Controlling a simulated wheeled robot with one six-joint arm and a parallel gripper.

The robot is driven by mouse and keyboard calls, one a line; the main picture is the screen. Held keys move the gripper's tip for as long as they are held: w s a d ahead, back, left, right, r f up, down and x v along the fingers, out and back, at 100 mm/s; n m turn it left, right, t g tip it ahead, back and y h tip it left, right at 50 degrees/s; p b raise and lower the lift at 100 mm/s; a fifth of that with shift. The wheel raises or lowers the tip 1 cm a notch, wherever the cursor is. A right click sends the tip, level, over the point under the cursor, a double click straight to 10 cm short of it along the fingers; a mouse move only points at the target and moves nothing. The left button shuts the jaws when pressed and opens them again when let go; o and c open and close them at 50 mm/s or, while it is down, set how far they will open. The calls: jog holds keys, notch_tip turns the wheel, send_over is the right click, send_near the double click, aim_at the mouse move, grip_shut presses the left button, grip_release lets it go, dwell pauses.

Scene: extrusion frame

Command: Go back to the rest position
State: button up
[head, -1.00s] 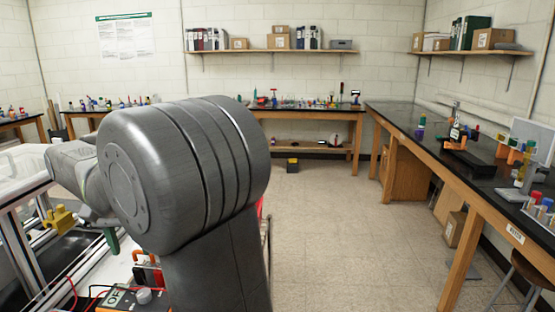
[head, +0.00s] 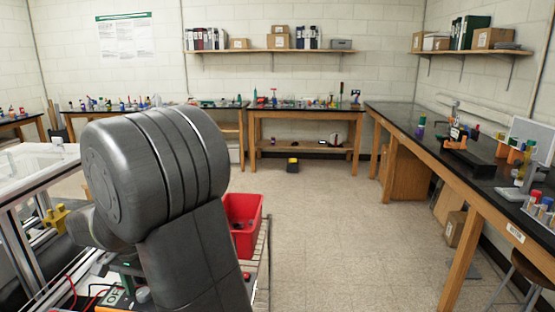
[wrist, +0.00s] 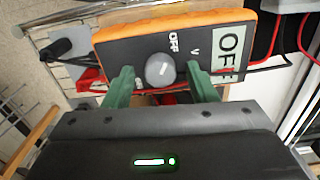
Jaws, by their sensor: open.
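My gripper (wrist: 160,88) is open, its two green fingers pointing at the face of an orange and black multimeter (wrist: 205,28) in the wrist view. The meter's round grey dial (wrist: 160,70) shows between the fingertips; I cannot tell how far above it they are. The meter's display reads OFF. Nothing is held between the fingers. In the head view the multimeter (head: 116,298) shows at the lower left, partly cut off and beside my arm.
A metal extrusion frame (head: 18,232) stands at the left, with a yellow part (head: 55,218) near it. A red bin (head: 243,212) stands right of my arm. Red and black leads lie near the meter. A long black-topped bench (head: 400,118) runs along the right; the floor between is clear.

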jog(key=m+b, duration=0.1)
jog(key=m, duration=0.3)
jog(key=shift+m, duration=0.4)
jog(key=m+b, duration=0.2)
jog(key=m, duration=0.2)
jog(key=shift+m, duration=0.4)
jog(key=shift+r, duration=3.05)
